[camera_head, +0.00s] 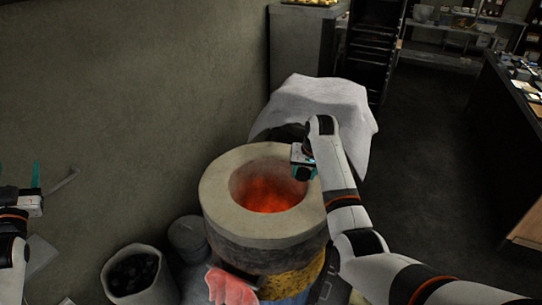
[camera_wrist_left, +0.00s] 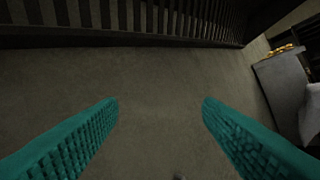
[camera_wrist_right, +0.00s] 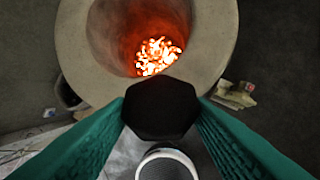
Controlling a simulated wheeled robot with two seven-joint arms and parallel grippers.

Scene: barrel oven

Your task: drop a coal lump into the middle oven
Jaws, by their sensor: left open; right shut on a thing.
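One round barrel oven (camera_head: 222,212) with a thick pale rim and glowing coals inside stands in the middle of the head view. It also shows at the top of the right wrist view (camera_wrist_right: 77,75). My right gripper (camera_head: 297,172) is over the right side of its mouth, by the rim. In the right wrist view it is shut on a dark, faceted coal lump (camera_wrist_right: 160,108), which overlaps the near rim in the picture. The fingers hide the lump in the head view. My left gripper (camera_wrist_left: 160,103) is open and empty, at the head view's left edge.
A white bucket (camera_head: 161,289) of dark coal stands at the lower left. A pinkish cloth or glove (camera_head: 230,287) hangs at the oven's front. A pale cloth (camera_head: 325,100) covers something behind the oven. A wall closes the left; floor is clear at right.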

